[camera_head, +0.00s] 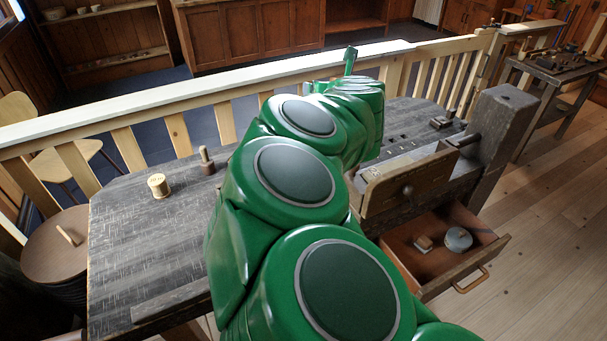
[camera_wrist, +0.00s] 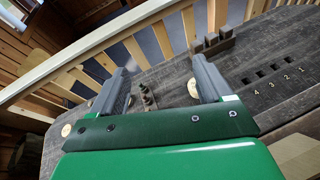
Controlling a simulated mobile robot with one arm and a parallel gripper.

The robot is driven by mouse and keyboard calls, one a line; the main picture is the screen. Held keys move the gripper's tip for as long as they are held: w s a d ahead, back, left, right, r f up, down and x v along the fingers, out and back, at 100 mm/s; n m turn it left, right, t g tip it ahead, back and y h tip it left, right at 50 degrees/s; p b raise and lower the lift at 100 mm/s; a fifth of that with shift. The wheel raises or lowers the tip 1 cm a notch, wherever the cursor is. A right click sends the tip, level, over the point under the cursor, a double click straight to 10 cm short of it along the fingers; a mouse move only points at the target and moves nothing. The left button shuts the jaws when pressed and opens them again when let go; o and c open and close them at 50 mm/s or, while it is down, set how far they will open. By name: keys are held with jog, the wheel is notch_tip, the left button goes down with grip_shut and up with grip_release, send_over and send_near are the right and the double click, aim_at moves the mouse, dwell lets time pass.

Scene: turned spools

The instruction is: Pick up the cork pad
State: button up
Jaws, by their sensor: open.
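A small brown block (camera_head: 423,243), possibly the cork pad, lies in the open drawer (camera_head: 400,250) under the bench in the head view. It is too small to tell its material surely. A grey round tin-like thing (camera_head: 458,238) lies beside it on the right. My gripper (camera_wrist: 161,66) is open and empty in the wrist view, above the bench top with its fingers pointing toward the railing. In the head view my green arm hides most of the gripper and the middle of the bench. The drawer does not show in the wrist view.
The dark bench top (camera_head: 150,250) carries a pale spool (camera_head: 158,185) and a turned peg (camera_head: 207,160) at left. A slotted block (camera_wrist: 212,42) stands near numbered holes (camera_wrist: 277,78). A wooden railing (camera_head: 130,150) runs behind. A vise-like wooden jaw (camera_head: 405,185) rises above the drawer.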

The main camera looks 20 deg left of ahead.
jog(key=a+f+n, duration=0.1)
jog(key=f, duration=0.8)
jog(key=s+f, duration=0.1)
jog(key=f, duration=0.8)
jog(key=s+a+f+n+g, duration=0.1)
jog(key=f, duration=0.8)
jog(key=shift+a+f+n, duration=0.3)
jog(key=shift+a+f, duration=0.05)
jog(key=shift+f, duration=0.05)
jog(key=shift+w+f, duration=0.1)
jog(key=shift+f, duration=0.1)
jog(key=shift+x, duration=3.6)
jog(key=shift+a+r, duration=0.1)
jog(key=c, duration=1)
jog(key=shift+r, duration=0.1)
jog(key=shift+c, duration=0.2)
